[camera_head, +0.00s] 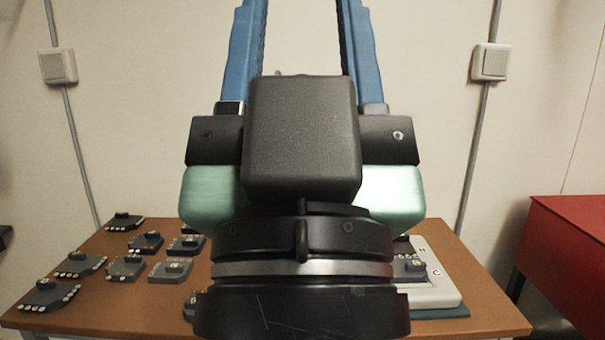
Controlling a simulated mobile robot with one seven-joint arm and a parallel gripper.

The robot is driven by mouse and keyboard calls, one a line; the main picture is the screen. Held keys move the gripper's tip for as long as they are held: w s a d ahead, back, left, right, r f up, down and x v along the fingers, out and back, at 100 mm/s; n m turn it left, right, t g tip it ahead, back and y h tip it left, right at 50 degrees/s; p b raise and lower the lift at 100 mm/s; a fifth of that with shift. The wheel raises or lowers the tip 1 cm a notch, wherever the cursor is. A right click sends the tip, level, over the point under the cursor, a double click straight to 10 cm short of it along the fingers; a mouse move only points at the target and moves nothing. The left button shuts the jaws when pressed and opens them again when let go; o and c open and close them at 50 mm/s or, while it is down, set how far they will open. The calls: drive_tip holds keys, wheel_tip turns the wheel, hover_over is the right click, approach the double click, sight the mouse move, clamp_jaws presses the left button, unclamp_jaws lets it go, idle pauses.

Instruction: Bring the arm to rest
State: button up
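My gripper (302,30) fills the middle of the head view, raised in front of the camera and above the near side of the table. Its two blue fingers point up and stand well apart, with only the pale wall showing between them. Their tips run out of the top of the frame. No object shows between the visible parts of the fingers. The dark wrist hides the middle of the table.
A brown table (110,310) holds several small dark grey devices with knobs, such as this one (48,296), on its left. A white device (440,285) sits at its right. A red cabinet (565,250) stands at the far right. Wall switches (57,66) flank the arm.

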wheel_tip(320, 180, up, 16)
drive_tip(key=p, duration=1.3)
drive_tip(key=shift+p, duration=0.4)
